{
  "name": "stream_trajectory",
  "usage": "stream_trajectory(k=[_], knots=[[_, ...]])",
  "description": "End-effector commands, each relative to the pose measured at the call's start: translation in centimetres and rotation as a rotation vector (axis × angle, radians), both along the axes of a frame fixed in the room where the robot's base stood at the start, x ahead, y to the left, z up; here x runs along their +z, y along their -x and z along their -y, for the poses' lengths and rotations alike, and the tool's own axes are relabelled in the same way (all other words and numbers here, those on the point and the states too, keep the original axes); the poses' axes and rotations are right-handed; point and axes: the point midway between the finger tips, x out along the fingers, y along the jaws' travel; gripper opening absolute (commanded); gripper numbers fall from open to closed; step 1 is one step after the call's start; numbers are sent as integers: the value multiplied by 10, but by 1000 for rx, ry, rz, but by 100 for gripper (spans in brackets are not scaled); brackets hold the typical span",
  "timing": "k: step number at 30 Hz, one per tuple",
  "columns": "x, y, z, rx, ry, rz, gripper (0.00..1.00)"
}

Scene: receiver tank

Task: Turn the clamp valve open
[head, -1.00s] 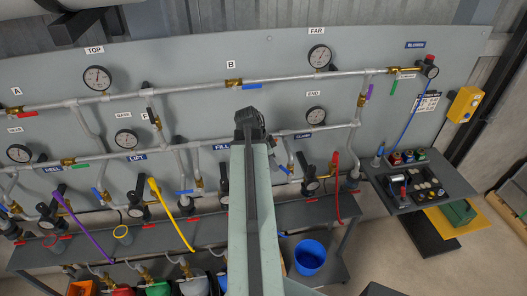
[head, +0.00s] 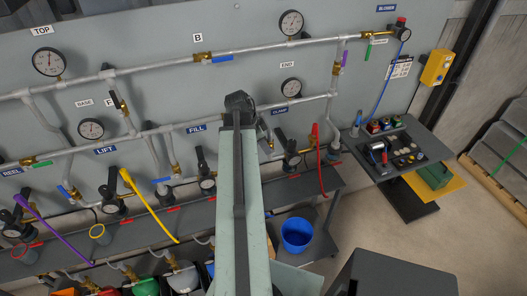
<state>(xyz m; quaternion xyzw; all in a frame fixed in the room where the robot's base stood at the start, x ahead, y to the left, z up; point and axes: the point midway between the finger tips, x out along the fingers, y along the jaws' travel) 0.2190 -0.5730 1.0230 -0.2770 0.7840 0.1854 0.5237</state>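The small blue label that appears to read CLAMP (head: 280,111) is on the grey panel, just right of my arm's end. Below it, a valve with a grey handle and a brass body (head: 268,143) sits on a short pipe drop, partly close behind my arm. Its handle slants, and I cannot tell its exact setting. My gripper (head: 240,101) shows only as a dark end at the top of my pale green arm, left of the label. Its fingers are hidden, and it appears apart from the valve in the picture.
A red hose (head: 319,160) hangs right of the valve. A dark shelf (head: 300,185) runs below the pipes, with a blue bucket (head: 297,234) beneath. A side table (head: 400,150) with small parts stands right.

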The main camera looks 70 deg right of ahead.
Motion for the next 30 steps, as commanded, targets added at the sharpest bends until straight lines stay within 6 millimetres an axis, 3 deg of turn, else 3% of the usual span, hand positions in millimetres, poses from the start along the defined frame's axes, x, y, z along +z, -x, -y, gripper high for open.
stream_trajectory(k=[5,8,9,30], knots=[[2,0,0,1,0,0,29],[2,-1,0,1,0,0,1],[2,-1,0,1,0,0,0],[2,-2,-1,2,0,0,0]])
